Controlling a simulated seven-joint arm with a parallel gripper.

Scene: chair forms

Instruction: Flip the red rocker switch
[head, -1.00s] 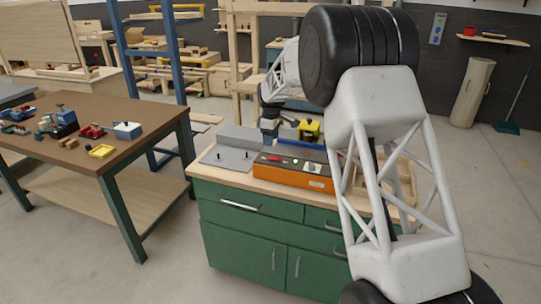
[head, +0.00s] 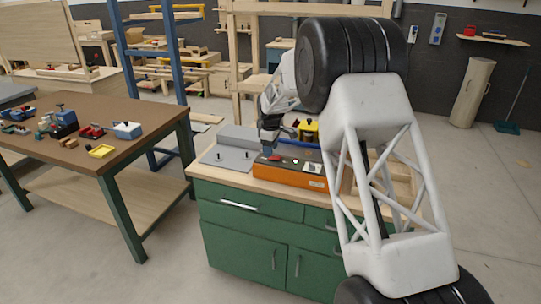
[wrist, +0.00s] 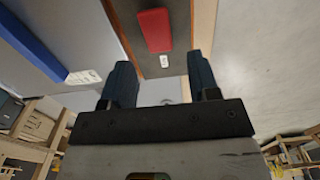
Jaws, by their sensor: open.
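The red rocker switch (wrist: 155,30) shows as a red block on a dark panel (wrist: 158,66) in the wrist view, with a small white label (wrist: 164,61) by its end. The panel is the top of an orange box (head: 290,176) on the green cabinet's wooden top. In the head view a bit of red (head: 274,158) shows near the box's left end, just below my gripper (head: 268,150). My gripper (wrist: 162,84) is open and empty, its two dark fingers apart. The switch lies beyond the fingertips; contact cannot be made out.
A grey plate with pegs (head: 222,158) lies left of the box. A yellow and black object (head: 308,130) stands behind it. The green cabinet (head: 250,235) carries all this. A brown table (head: 85,125) with small items stands left. My arm covers the cabinet's right side.

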